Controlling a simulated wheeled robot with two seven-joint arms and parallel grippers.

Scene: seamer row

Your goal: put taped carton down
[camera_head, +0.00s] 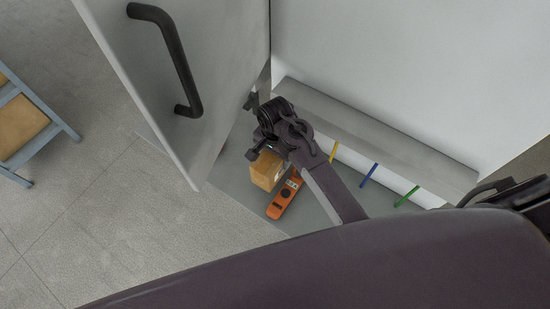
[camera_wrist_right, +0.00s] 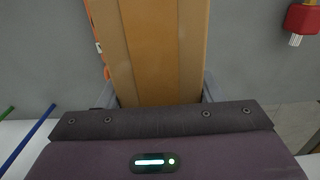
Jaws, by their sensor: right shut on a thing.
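The taped carton (camera_head: 267,170) is a small brown box on or just above a grey surface (camera_head: 238,178) inside an open cabinet. My right gripper (camera_head: 264,155) reaches over it in the head view. My left gripper is not in view.
An orange tool (camera_head: 284,196) lies close beside the carton. A grey door (camera_head: 200,60) with a black handle (camera_head: 172,55) stands open at left. Yellow, blue (camera_head: 369,174) and green strips lie at right. A red object (camera_wrist_right: 303,18) shows in the wrist view. A blue rack (camera_head: 30,125) holds boxes.

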